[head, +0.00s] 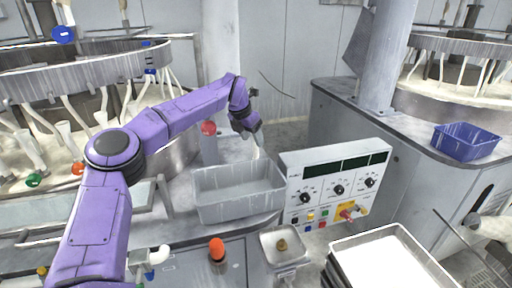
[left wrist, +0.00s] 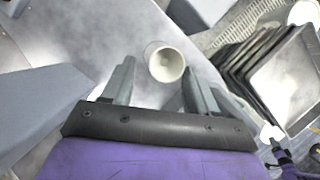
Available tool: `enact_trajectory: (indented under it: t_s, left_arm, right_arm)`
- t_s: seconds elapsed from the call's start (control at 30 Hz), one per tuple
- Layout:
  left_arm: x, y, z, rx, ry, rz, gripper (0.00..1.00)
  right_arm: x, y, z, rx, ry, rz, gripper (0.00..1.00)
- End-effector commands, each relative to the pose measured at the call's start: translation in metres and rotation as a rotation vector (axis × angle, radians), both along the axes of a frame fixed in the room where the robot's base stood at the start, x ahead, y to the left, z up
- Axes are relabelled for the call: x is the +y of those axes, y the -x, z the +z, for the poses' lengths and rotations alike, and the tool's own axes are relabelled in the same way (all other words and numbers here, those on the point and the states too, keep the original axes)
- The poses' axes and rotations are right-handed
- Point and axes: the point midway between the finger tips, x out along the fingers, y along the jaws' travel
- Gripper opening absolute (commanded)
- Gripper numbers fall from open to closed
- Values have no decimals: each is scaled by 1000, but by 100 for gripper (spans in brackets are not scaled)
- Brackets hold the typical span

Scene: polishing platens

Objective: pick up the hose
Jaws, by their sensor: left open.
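A pale, round, open-ended piece that looks like the end of the hose (left wrist: 165,63) shows in the left wrist view, between and just beyond the fingertips. In the head view a thin whitish piece (head: 256,151) shows just below my left gripper (head: 254,132), behind the grey bin. My left gripper (left wrist: 158,74) is open in the left wrist view, with one finger on each side of the round end and gaps between. The rest of the hose's length is hidden. My right gripper cannot be made out in either view.
A grey bin (head: 240,207) stands right in front of the left gripper. A control panel (head: 335,192) with knobs stands to its right. Stacked trays (head: 345,268) are at front right, and a blue basket (head: 466,141) sits on the right counter. A grey column (head: 221,60) rises behind.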

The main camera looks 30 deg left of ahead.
Motion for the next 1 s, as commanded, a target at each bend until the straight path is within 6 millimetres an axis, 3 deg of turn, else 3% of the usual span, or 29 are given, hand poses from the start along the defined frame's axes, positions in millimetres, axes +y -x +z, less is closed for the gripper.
enact_trajectory:
  t_s: [0.1, 0.23, 0.5, 0.57, 0.67, 1.0]
  left_arm:
    - [-4, -9, -15, 6, 0, -3, 58]
    - [-7, -18, -37, 4, -2, -3, 58]
    - [-7, -20, -44, 0, -2, -4, 58]
    - [-7, -20, -44, 0, -2, -4, 42]
    - [-7, -20, -44, 0, -2, -3, 10]
    - [-7, -20, -41, -1, -2, -3, 7]
  right_arm:
    - [0, 0, 17, 0, 0, 0, 43]
    - [0, 0, 23, 0, 0, 0, 43]
    - [0, 0, 22, 0, 0, 0, 43]
    - [0, 0, 22, 0, 0, 0, 43]
    - [0, 0, 22, 0, 0, 0, 43]
    - [0, 0, 21, 0, 0, 0, 43]
